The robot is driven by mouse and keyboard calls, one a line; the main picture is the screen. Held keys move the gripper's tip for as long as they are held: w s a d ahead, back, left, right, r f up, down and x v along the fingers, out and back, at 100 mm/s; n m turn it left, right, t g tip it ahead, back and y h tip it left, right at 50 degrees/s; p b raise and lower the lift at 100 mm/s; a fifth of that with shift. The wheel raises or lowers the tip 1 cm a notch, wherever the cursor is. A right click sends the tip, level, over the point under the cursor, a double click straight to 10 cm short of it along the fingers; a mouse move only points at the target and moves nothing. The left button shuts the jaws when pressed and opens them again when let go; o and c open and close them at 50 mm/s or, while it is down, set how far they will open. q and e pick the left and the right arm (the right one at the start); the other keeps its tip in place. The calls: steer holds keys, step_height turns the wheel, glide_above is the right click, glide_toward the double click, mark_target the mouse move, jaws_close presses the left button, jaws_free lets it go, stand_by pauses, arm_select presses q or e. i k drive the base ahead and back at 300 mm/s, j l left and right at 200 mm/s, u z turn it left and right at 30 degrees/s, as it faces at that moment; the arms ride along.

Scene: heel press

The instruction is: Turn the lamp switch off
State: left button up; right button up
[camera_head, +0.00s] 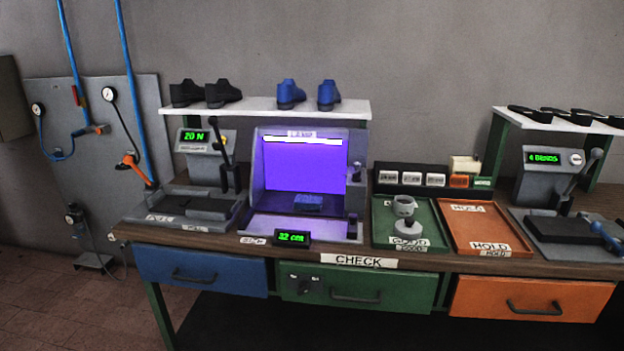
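The lamp box (258,170), with a label along its top edge, stands open-fronted on the middle of the bench. Its lamp (300,140) is lit: a white strip glows at the top and the inside is violet. A small dark blue piece (308,202) lies inside. Small dark fittings (354,172) sit on the box's right side; I cannot tell whether one is the switch. Neither of my grippers is in view.
A green display (292,238) stands before the lamp box. A lever press (212,170) is left, a green tray (382,226) with a grey-white object (405,212) and an orange tray (474,228) right. A lever device (545,180) stands far right. Shoes (291,94) line the shelf above.

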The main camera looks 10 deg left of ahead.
mark_target(356, 177)
steer(key=i+l, duration=0.15)
steer(key=l, duration=0.2)
steer(key=i+l, duration=0.35)
steer(key=l, duration=0.3)
steer(key=i+l+u, duration=0.1)
steer(key=i+l, duration=0.25)
steer(key=l, duration=0.3)
